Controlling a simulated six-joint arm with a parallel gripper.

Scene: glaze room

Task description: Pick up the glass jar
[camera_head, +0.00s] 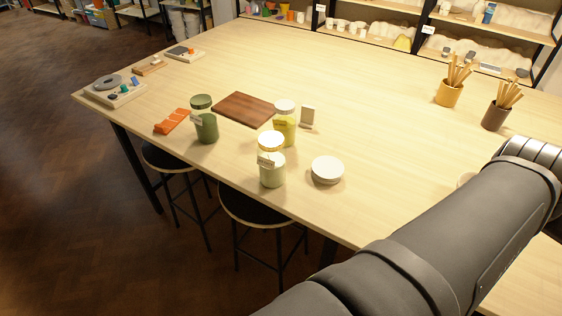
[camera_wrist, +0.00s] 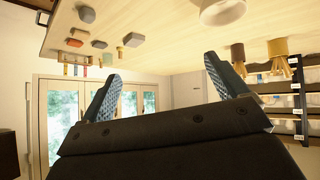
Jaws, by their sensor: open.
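Three lidded glass jars with small labels stand upright on the pale wooden table (camera_head: 390,140) in the head view. One is dark green with a green lid (camera_head: 206,127), one is yellow with a whitish lid (camera_head: 284,128), and the nearest holds pale green powder under a light lid (camera_head: 272,170). I cannot tell which one the task means. My gripper (camera_wrist: 162,78) shows in the wrist view with its two blue-padded fingers wide apart and nothing between them. In the head view only my arm shows, at lower right. I cannot make out a jar in the wrist view.
Near the jars are a white bowl (camera_head: 327,169), a brown board (camera_head: 244,108), an orange rack (camera_head: 173,121) and a small upright pale block (camera_head: 307,116). Yellow (camera_head: 448,93) and brown (camera_head: 495,115) pots of sticks stand at right. The middle-right tabletop is mostly clear.

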